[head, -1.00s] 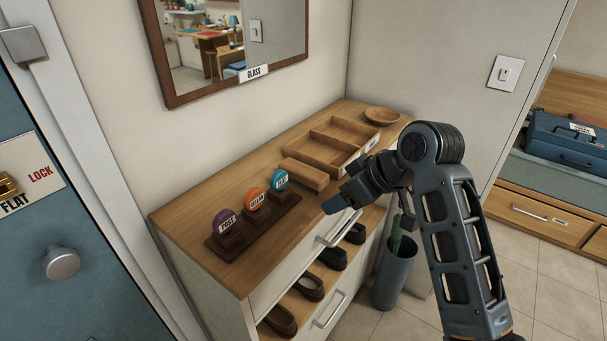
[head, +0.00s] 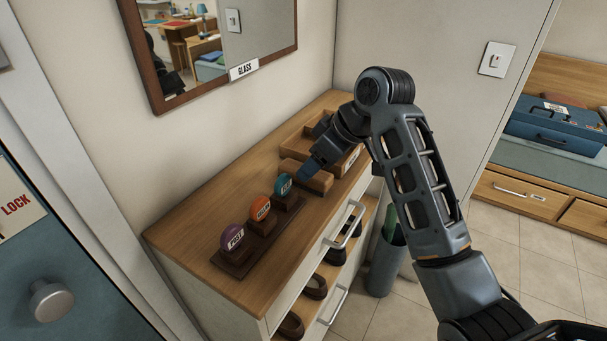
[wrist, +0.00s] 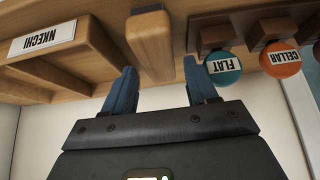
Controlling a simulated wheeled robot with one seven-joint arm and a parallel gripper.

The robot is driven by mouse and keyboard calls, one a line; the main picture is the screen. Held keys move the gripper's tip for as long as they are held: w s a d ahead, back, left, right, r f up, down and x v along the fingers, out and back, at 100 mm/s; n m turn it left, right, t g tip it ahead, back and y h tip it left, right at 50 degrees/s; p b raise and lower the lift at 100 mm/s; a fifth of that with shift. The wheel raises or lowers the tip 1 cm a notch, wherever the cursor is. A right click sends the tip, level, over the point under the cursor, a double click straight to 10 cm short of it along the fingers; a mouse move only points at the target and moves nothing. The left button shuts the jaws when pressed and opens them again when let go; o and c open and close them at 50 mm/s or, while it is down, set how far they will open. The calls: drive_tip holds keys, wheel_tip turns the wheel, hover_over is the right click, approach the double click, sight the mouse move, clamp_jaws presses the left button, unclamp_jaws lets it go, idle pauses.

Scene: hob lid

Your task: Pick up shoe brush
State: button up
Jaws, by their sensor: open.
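The shoe brush (head: 318,181) lies on the wooden top of the cabinet, between the row of round tags and the divided tray. My gripper (head: 306,172) is over it in the head view and hides part of it. In the wrist view the wooden brush (wrist: 150,42) shows end-on at the top middle. My gripper (wrist: 163,85) has its two blue fingers apart, one to each side of the brush's line. The brush appears beyond the fingertips, with nothing held. I cannot tell whether a finger touches it.
A divided tray (wrist: 75,55) labelled NKECHI is beside the brush. On the other side, a dark rack (head: 232,255) bears the teal FLAT tag (wrist: 222,67), the orange CELLAR tag (wrist: 281,58) and a purple POST tag (head: 233,237). A mirror (head: 158,95) hangs behind.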

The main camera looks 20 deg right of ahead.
drive_tip(key=shift+p+x, duration=0.4)
drive_tip(key=shift+x, duration=1.85)
drive_tip(key=shift+w+d, duration=0.1)
drive_tip(key=shift+r, duration=0.1)
drive_tip(key=c, duration=0.9)
drive_tip(key=shift+o, duration=0.2)
drive_tip(key=shift+r, duration=0.1)
wheel_tip(320, 180, up, 4)
drive_tip(key=shift+f+b, duration=0.1)
drive_tip(key=shift+b, duration=0.45)
drive_tip(key=s+d+r+b, duration=0.1)
drive_tip(key=s+d+r, duration=0.5)
drive_tip(key=d, duration=0.4)
drive_tip(key=shift+r, duration=0.5)
